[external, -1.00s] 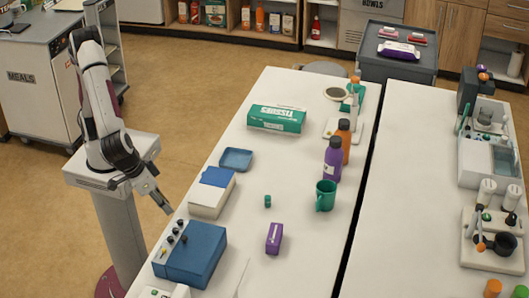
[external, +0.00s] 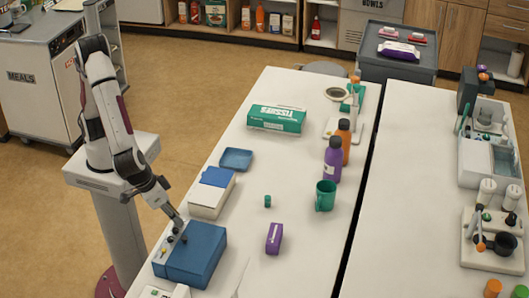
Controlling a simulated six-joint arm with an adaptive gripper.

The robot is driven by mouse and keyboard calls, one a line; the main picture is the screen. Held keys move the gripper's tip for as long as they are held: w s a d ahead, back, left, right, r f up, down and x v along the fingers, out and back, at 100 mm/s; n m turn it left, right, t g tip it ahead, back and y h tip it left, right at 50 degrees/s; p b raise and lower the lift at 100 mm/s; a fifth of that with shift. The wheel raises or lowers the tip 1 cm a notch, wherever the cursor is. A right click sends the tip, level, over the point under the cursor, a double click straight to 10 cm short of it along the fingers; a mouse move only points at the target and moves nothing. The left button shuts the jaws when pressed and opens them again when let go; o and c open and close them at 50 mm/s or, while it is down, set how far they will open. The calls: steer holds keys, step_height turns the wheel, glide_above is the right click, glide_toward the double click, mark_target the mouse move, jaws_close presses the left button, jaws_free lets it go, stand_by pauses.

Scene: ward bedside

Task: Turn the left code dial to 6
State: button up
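A blue box (external: 203,252) stands on the near left part of the white table, with a light panel (external: 165,252) on its left side that carries several small dark and yellow knobs. The code dials are too small for me to read any number. My gripper (external: 179,222) points down at the far end of this panel, at or just above the knobs there. It hides part of the panel. I cannot tell whether its fingers touch a dial or whether they are open or shut.
A white box with a blue lid (external: 212,193) stands just behind the blue box. A blue tray (external: 236,159), a green cylinder (external: 267,201), a purple box (external: 274,238) and a green mug (external: 325,195) stand farther off. The table between them is clear.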

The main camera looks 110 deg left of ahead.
steer(key=shift+w+a+f, duration=0.15)
steer(key=shift+f, duration=0.4)
steer(key=shift+c, duration=0.4)
jaws_close()
